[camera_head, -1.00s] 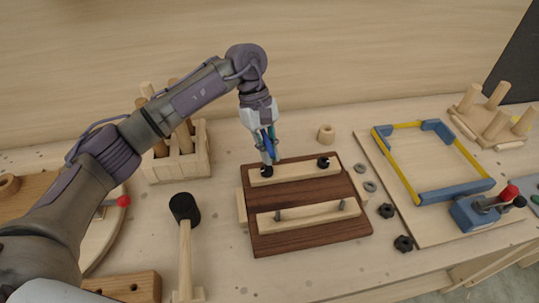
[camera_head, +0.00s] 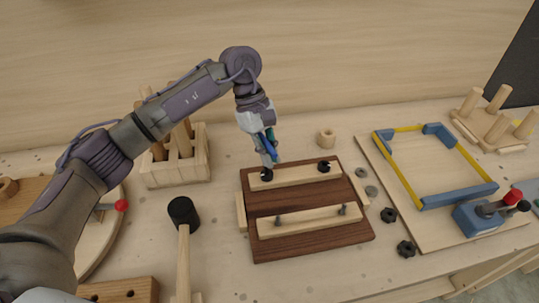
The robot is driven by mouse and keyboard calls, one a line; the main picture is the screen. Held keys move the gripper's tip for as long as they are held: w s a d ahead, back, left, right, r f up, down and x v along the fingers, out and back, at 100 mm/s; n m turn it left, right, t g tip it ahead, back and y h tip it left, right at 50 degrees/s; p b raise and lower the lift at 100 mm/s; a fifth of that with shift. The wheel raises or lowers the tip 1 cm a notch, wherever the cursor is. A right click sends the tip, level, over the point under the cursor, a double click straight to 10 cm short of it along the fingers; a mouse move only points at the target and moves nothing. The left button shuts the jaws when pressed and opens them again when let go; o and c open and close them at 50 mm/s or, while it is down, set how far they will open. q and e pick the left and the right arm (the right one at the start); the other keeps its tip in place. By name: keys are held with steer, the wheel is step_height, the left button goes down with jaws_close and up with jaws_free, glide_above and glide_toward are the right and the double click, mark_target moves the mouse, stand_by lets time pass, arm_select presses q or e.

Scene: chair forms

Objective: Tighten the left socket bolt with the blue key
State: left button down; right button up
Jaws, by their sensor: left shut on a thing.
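My left gripper (camera_head: 267,147) is over the back left of a dark brown board (camera_head: 287,200), pointing down. It is shut on the blue key (camera_head: 271,137), which shows as a blue strip between the fingers. The left socket bolt (camera_head: 266,174) is a black head at the left end of the back light-wood strip (camera_head: 295,176). The fingertips are just above it; whether the key's tip sits in the socket I cannot tell. A second black bolt (camera_head: 324,166) stands at the strip's right end. My right gripper is not in view.
A front light-wood strip (camera_head: 308,220) carries two grey upright pins. A black-headed mallet (camera_head: 183,211) lies left of the board. Washers (camera_head: 371,191) and black nuts (camera_head: 388,215) lie to the right, beside a blue and yellow frame (camera_head: 457,197). A peg crate (camera_head: 177,172) stands back left.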

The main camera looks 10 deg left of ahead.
mark_target(270, 145)
arm_select(q)
steer(key=shift+r+p, duration=0.7)
steer(key=shift+r, duration=1.65)
